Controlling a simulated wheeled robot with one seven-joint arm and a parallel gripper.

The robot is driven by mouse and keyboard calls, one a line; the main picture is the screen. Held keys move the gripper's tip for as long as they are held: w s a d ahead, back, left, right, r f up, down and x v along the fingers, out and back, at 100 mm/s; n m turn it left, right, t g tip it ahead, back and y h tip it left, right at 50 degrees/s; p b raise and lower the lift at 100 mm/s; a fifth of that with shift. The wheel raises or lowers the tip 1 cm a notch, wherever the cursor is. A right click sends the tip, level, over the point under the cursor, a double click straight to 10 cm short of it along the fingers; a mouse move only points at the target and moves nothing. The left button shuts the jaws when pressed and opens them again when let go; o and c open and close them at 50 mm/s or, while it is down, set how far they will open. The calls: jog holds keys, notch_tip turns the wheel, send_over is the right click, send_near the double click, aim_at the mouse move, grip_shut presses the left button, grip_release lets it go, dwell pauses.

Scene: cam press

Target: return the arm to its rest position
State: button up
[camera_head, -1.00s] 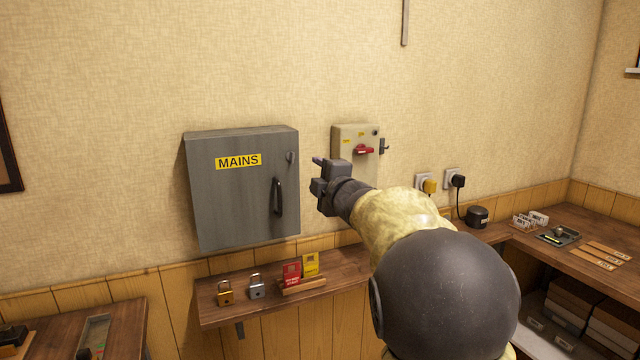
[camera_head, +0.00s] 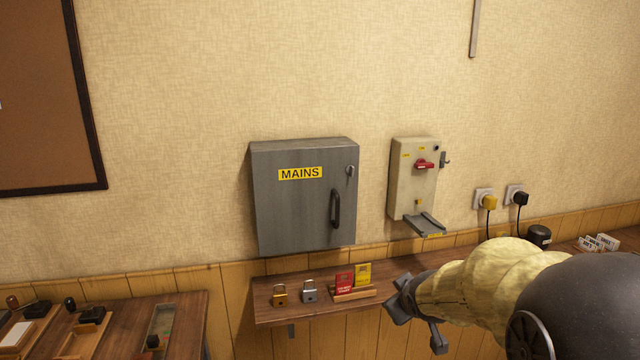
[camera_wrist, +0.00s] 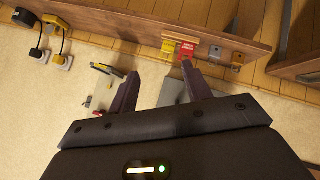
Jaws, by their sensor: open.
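My gripper (camera_head: 418,322) is at the lower right in the head view, in front of the shelf and below the beige switch box. In the wrist view my gripper (camera_wrist: 158,88) has its two dark fingers spread apart with nothing between them. My arm in its yellowish cover reaches in from the right edge of the head view. It hides the right part of the shelf.
The grey MAINS cabinet (camera_head: 304,205) and the beige switch box (camera_head: 412,185) with a red handle hang on the wall. The shelf (camera_head: 330,309) below holds a brass padlock (camera_head: 280,298), a silver padlock (camera_head: 310,293) and tags (camera_head: 345,280). A bench (camera_head: 190,315) stands at left.

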jog(key=s+a+f+m+g+p, duration=0.1)
jog(key=s+f+m+g, duration=0.2)
jog(key=s, duration=0.7)
jog(key=s+a+f+m+g+p, duration=0.2)
jog(key=s+f+m+g, duration=0.1)
jog(key=s, duration=0.6)
jog(key=shift+s+f+g+y, duration=0.3)
jog(key=shift+s+f+g, duration=0.1)
jog(key=shift+f+g, duration=0.25)
